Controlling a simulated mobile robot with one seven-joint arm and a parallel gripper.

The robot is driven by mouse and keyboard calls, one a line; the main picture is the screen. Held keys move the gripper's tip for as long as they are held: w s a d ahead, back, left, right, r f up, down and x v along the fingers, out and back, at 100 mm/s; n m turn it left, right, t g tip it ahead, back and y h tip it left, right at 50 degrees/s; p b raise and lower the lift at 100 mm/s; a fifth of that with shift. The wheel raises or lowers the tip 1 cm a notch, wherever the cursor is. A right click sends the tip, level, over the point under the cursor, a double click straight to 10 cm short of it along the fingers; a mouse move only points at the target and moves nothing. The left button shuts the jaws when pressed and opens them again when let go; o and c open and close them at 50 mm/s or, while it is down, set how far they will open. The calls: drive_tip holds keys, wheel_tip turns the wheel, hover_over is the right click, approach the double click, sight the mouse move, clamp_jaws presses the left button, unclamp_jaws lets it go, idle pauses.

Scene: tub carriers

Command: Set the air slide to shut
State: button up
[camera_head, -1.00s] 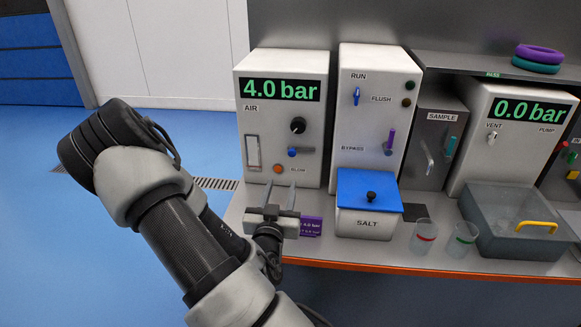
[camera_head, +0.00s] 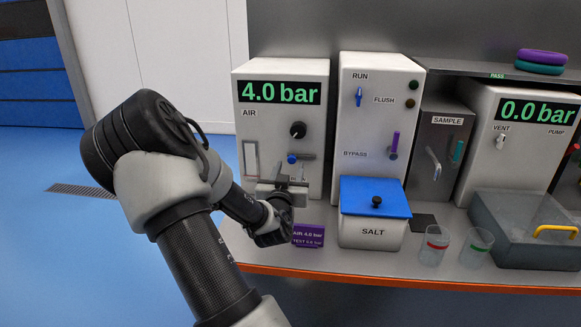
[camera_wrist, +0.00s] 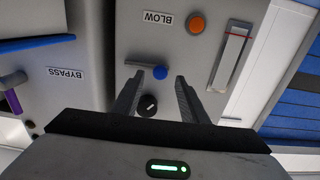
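The white air cabinet (camera_head: 283,128) stands at the left of the bench, its display reading 4.0 bar. On its front, the slide's blue knob (camera_head: 292,159) sits at the left end of a short grey horizontal bar (camera_head: 306,156). In the wrist view, which is upside down, the blue knob (camera_wrist: 160,72) shows between my fingertips, with the bar on its left. My gripper (camera_head: 289,180) is open in front of the panel, just below the knob in the head view. It also shows in the wrist view (camera_wrist: 159,80). I cannot tell whether a finger touches the knob.
A black dial (camera_head: 298,130) is above the knob, and an orange BLOW button (camera_wrist: 196,22) is below it. A gauge strip (camera_head: 251,160) is on the left. A purple card (camera_head: 308,236) and a blue-lidded salt box (camera_head: 372,232) stand near my gripper. The run/bypass cabinet (camera_head: 376,110) is close on the right.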

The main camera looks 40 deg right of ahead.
sight(291, 161)
drive_tip(key=shift+x, duration=1.55)
clamp_jaws()
